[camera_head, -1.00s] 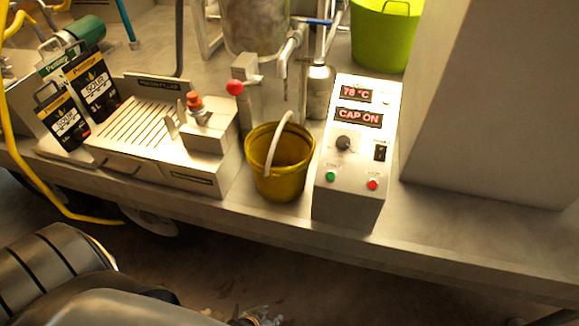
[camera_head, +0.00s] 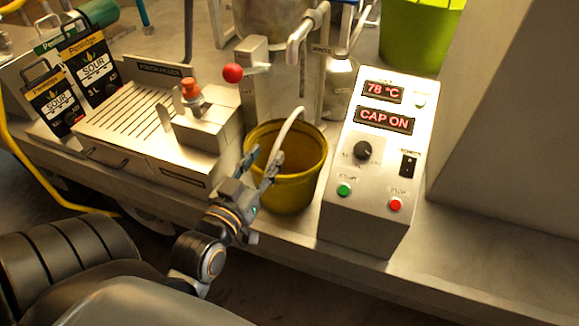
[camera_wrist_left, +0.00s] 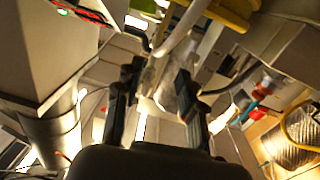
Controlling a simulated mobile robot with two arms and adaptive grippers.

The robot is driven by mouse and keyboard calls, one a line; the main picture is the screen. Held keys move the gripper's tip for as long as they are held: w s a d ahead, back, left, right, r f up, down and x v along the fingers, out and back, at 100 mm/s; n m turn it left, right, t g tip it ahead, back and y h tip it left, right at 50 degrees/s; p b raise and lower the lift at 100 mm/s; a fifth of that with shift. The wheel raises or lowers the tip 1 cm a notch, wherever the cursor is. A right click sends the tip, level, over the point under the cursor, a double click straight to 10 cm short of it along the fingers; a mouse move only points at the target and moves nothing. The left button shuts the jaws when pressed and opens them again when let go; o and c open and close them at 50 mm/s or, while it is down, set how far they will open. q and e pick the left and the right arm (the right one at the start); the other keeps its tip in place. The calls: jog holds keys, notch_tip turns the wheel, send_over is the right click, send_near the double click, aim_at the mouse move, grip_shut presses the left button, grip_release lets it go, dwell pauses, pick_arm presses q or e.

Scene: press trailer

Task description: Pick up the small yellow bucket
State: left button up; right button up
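The small yellow bucket (camera_head: 294,192) stands upright on the trailer deck, between the pouch filler and the control box. Its pale handle (camera_head: 289,124) is raised and leans over the rim. My left gripper (camera_head: 262,165) is at the bucket's front left side, close to the handle and overlapping the bucket in the head view. In the left wrist view the two fingers of my left gripper (camera_wrist_left: 158,72) are spread apart. The yellow bucket (camera_wrist_left: 222,12) and its pale handle (camera_wrist_left: 184,27) show at the top there, beyond the fingertips. I cannot tell whether they touch. My right gripper is not in view.
The control box (camera_head: 372,215) stands close on the bucket's right. A tap (camera_head: 300,40) and a metal bottle (camera_head: 340,85) are behind. A green tub (camera_head: 420,35) stands further back.

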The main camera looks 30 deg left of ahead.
aim_at(287, 125)
pick_arm(q)
jog(key=w, duration=0.3)
jog(key=w+a, duration=0.1)
jog(key=w, duration=0.3)
jog(key=shift+a+r, duration=0.1)
jog(key=shift+a, duration=0.05)
jog(key=w, duration=0.1)
jog(key=w+p, duration=0.1)
jog(key=w, duration=0.2)
jog(key=shift+w+a+r, duration=0.3)
jog(key=shift+w+r, duration=0.05)
jog(key=shift+w+a, duration=0.1)
jog(key=shift+w, duration=0.45)
grip_shut()
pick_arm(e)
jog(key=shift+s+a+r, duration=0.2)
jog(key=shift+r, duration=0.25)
